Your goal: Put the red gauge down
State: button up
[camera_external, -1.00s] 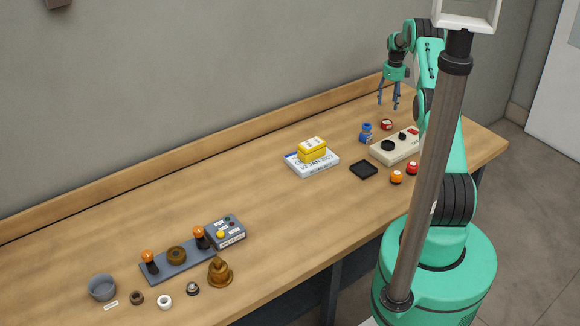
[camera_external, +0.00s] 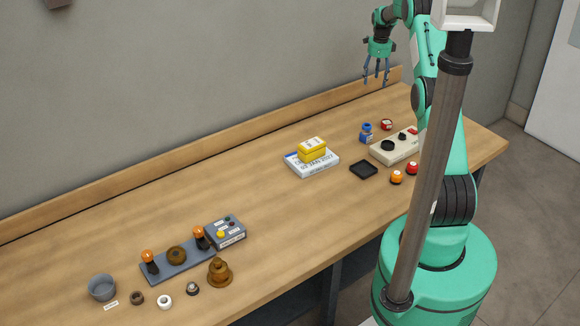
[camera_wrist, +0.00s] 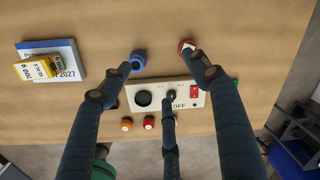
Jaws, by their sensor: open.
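The red gauge (camera_external: 386,124), small and round with a pale face, rests on the wooden table behind the cream panel, right of a blue item. It also shows in the wrist view (camera_wrist: 187,46), where one finger reaches close to it in the picture. My gripper (camera_external: 377,80) is open and empty, its fingers pointing down. It hangs above the table's far side, up and slightly left of the gauge in the external view. The wrist view shows my spread fingers (camera_wrist: 160,76) with nothing between them.
The cream panel (camera_external: 383,158) has a dark round socket, knob and red switch. Near it are the blue item (camera_external: 366,132), a black tray (camera_external: 363,170), and orange (camera_external: 396,177) and red buttons. Mid-table is clear.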

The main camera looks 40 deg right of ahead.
jog(key=s+a+r+n+t, duration=0.1)
jog(key=s+a+r+n, duration=0.15)
jog(key=a+r, duration=0.55)
jog(key=s+a+r+n, duration=0.1)
jog(key=a+r+n, duration=0.3)
jog(key=a+r, duration=0.45)
jog(key=s+a+r+n+t, duration=0.1)
jog(key=s+a+r+n, duration=0.3)
jog(key=s+a+r, duration=0.3)
jog(key=s+a+r+n, duration=0.3)
jog(key=s+a+r, duration=0.15)
jog(key=a, duration=0.45)
jog(key=s+a+r+n+t, duration=0.2)
jog(key=s+a+r+n, duration=0.2)
jog(key=s+a+n, duration=0.55)
jog(key=s+a+f+n, duration=0.1)
jog(key=s+a, duration=0.2)
jog(key=s, duration=0.4)
jog(key=s+a+f+n, duration=0.2)
jog(key=s+a, duration=0.1)
jog(key=s, duration=0.4)
jog(key=s+a+f+n+t, duration=0.1)
jog(key=s+a+f+n, duration=0.1)
jog(key=s+a, duration=0.2)
jog(key=s, duration=0.3)
jog(key=shift+s+f, duration=0.15)
jog(key=shift+s, duration=0.15)
notch_tip(320, 180, down, 11)
jog(key=b, duration=1.1)
